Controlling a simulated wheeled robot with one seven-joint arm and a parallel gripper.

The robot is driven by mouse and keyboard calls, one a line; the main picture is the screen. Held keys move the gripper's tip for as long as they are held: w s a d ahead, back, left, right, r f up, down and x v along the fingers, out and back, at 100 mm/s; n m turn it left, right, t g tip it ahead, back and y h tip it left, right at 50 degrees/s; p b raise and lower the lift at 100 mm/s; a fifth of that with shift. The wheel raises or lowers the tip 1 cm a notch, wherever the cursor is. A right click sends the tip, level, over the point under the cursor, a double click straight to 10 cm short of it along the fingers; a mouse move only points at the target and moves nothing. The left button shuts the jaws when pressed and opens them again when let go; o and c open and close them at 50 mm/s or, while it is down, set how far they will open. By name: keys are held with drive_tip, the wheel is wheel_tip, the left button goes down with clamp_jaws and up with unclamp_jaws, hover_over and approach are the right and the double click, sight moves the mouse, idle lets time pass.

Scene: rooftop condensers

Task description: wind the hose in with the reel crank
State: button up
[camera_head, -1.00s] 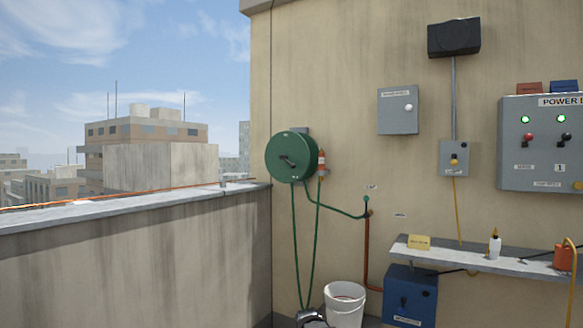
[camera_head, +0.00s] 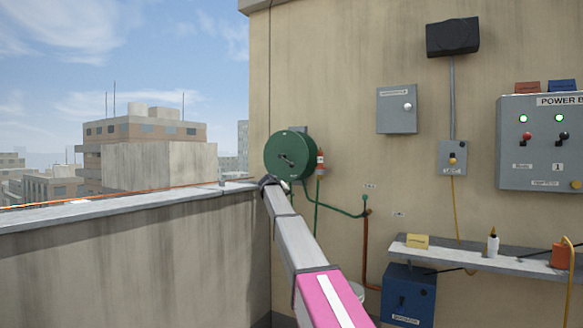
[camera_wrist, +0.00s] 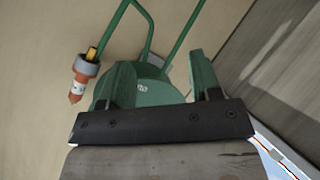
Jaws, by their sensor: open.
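The green hose reel (camera_head: 288,150) is mounted on the beige wall, with a small dark crank (camera_head: 286,159) on its face. Green hose (camera_head: 317,200) hangs below it. My gripper (camera_head: 268,180) is at the reel's lower left, near the wall corner; its jaws are too small to read there. In the wrist view my gripper (camera_wrist: 164,75) has its two fingers apart, with the reel (camera_wrist: 150,92) showing between and behind them. No crank shows in that view. I cannot tell whether the fingers touch the reel. An orange-and-white nozzle (camera_head: 320,162) hangs at the reel's right.
A concrete parapet (camera_head: 130,230) runs along the left, close to my gripper. A white bucket (camera_head: 357,291) is mostly hidden behind my arm. A blue box (camera_head: 410,290), a shelf (camera_head: 500,262) and wall panels (camera_head: 397,109) are at the right.

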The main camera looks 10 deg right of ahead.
drive_tip(key=t+h, duration=0.2)
approach(290, 164)
drive_tip(key=x, duration=1.1)
drive_tip(key=shift+w+d+f, duration=0.2)
clamp_jaws()
